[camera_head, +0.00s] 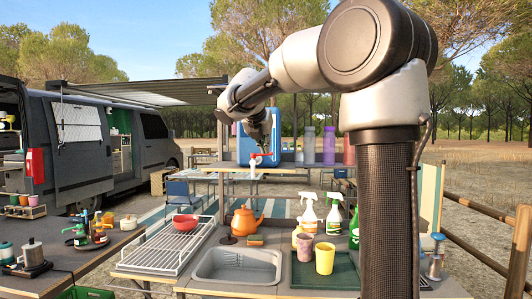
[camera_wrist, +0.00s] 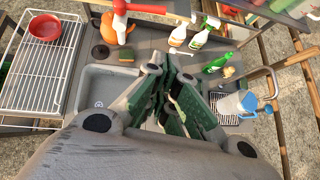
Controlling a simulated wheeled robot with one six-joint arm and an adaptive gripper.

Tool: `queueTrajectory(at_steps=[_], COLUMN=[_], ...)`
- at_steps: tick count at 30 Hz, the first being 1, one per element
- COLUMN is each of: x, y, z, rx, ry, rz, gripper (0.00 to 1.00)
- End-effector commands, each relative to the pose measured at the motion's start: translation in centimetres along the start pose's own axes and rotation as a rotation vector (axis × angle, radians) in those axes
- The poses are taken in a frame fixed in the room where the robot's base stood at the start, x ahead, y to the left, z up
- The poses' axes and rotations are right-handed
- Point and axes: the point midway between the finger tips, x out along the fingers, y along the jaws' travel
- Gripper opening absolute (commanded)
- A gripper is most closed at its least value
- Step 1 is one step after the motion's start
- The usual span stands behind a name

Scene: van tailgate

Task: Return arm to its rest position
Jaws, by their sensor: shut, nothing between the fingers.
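My gripper (camera_head: 261,140) is shut and empty, held in the air above the back of the sink counter in the head view. My arm bends from the column at right out to the left, with the wrist in front of the blue water container (camera_head: 262,146). In the wrist view my gripper (camera_wrist: 168,84) has its fingers together, over the counter beside the sink basin (camera_wrist: 100,88). Nothing is between the fingers. The fingers hide part of the counter, and the cups do not show there.
A red bowl (camera_head: 186,222) sits on a white rack (camera_head: 165,250). An orange kettle (camera_head: 246,219), spray bottles (camera_head: 309,216) and two cups, one yellow (camera_head: 325,258), stand around the sink. A red-handled tap (camera_wrist: 130,8) is close to the gripper. Bottles (camera_head: 329,145) line the shelf behind.

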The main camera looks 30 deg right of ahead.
Motion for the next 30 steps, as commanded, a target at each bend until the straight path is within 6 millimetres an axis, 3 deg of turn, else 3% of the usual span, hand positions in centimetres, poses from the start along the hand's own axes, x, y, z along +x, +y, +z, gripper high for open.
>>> queueTrajectory(at_steps=[10, 13, 15, 18, 21, 23, 27, 30], x=[-1.1, -1.0, -0.5, 1.1, 0.7, -0.2, -3.6, -6.0], y=[-0.1, -0.2, -0.3, -1.3, -4.2, -6.5, -12.3, -15.7], z=[0.0, -0.1, -1.5, -6.7, -12.8, -16.8, -26.6, -32.5], rx=[0.031, 0.176, 0.368, 0.728, 1.148, 1.409, 1.982, 2.245], ry=[0.0, 0.006, 0.044, 0.157, 0.268, 0.326, 0.432, 0.49], rz=[0.0, -0.001, -0.008, -0.072, -0.181, -0.27, -0.528, -0.675], gripper=[0.0, 0.0, 0.0, 0.0, 0.0, 0.0, 0.0, 0.0])
